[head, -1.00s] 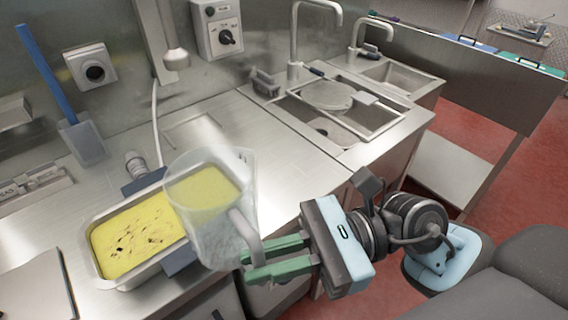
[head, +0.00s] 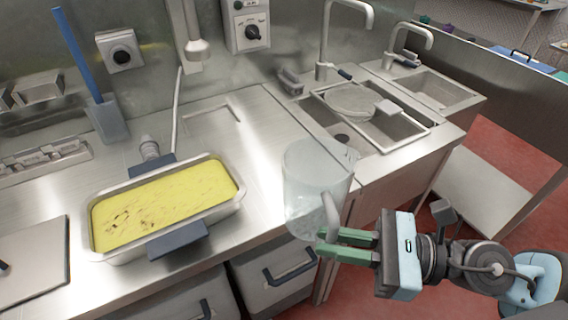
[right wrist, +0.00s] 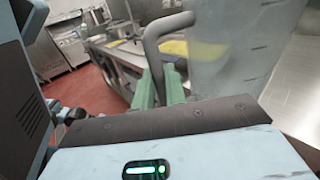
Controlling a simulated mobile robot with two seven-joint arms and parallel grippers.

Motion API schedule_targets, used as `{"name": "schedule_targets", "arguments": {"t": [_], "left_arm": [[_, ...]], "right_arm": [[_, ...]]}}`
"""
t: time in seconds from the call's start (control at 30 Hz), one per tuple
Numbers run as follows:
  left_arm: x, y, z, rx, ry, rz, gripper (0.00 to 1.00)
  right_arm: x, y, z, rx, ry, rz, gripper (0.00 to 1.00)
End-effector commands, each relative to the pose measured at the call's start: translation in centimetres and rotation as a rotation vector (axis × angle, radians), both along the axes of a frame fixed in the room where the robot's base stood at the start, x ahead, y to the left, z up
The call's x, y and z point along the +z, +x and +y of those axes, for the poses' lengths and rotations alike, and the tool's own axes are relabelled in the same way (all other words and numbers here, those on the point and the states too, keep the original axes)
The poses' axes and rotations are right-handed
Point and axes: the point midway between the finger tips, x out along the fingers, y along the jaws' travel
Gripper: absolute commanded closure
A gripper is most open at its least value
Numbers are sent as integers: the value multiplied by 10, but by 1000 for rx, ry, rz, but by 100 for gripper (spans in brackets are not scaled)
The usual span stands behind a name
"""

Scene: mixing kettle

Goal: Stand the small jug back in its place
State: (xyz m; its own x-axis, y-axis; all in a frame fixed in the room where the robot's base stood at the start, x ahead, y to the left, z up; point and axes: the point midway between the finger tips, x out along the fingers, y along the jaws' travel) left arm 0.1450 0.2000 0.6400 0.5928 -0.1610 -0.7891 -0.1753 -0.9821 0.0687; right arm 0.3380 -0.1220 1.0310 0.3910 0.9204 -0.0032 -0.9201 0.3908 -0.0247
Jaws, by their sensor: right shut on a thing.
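The small jug (head: 314,180) is clear and translucent, and looks upright in the head view. My right gripper (head: 336,243) is shut on its handle at the jug's lower right. The jug is in front of the counter's front edge area, to the right of the yellow-filled pan; whether it touches the counter cannot be told. In the right wrist view the jug (right wrist: 232,50) fills the upper right, and the green fingers (right wrist: 160,88) are at its grey handle. My left gripper is not in view.
A metal pan (head: 165,205) of yellow liquid with dark specks stands on the steel counter. A sink (head: 375,120) with a round strainer lies behind the jug to the right. A marked rectangular outline (head: 205,115) on the counter behind the pan is empty.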

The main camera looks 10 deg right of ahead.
Motion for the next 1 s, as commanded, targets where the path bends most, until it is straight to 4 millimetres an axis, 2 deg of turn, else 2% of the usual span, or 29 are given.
{"name": "schedule_targets", "arguments": {"t": [0.57,1.0], "left_arm": [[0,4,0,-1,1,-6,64],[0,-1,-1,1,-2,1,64]], "right_arm": [[-10,21,-21,-226,3,0,100],[-32,37,-50,-487,5,5,100]]}}
